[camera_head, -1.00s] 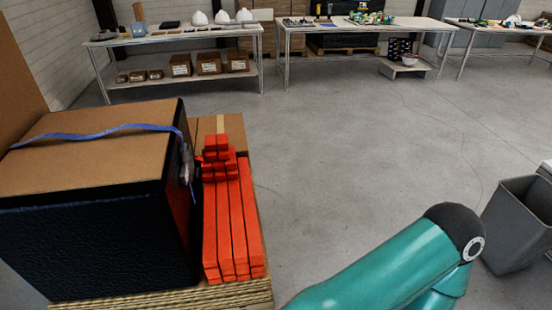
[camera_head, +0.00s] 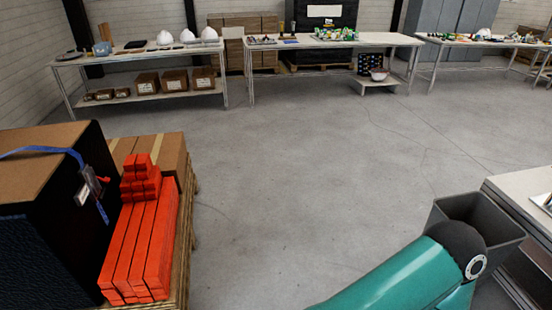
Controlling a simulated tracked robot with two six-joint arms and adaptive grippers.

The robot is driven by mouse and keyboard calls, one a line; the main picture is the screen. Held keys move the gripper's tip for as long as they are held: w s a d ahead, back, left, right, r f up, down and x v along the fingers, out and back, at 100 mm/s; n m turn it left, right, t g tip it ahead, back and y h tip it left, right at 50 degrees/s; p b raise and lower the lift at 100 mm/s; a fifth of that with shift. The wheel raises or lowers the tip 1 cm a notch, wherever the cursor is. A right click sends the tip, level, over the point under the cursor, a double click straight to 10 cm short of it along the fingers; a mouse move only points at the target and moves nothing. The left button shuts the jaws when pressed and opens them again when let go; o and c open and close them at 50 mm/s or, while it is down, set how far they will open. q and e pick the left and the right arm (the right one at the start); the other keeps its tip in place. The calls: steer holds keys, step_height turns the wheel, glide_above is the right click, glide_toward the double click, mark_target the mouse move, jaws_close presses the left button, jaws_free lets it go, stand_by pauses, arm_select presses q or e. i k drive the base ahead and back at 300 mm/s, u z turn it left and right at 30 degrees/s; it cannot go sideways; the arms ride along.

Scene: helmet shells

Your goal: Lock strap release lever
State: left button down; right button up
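A blue strap (camera_head: 45,151) lies over the top of a black-sided box (camera_head: 60,215) with a brown cardboard top at the left. The strap runs down the box's right side to a small metallic buckle or lever (camera_head: 94,184). Whether that lever is locked or open is too small to tell. A teal link of my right arm shows at the lower right. Neither gripper is in the picture.
Red bars (camera_head: 142,250) are stacked beside the box on a pallet (camera_head: 186,225). A grey bin (camera_head: 470,222) and a table (camera_head: 525,185) stand at the right. Worktables with white helmet shells (camera_head: 187,36) line the back. The middle floor is clear.

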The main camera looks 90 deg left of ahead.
mark_target(106, 181)
steer(key=z, duration=0.3)
steer(key=i, duration=0.65)
steer(key=u, duration=2.2)
steer(key=i, duration=0.3)
steer(key=u, duration=2.35)
steer(key=k, duration=0.25)
steer(key=u, duration=0.45)
steer(key=i, duration=1.3)
steer(key=z, duration=0.45)
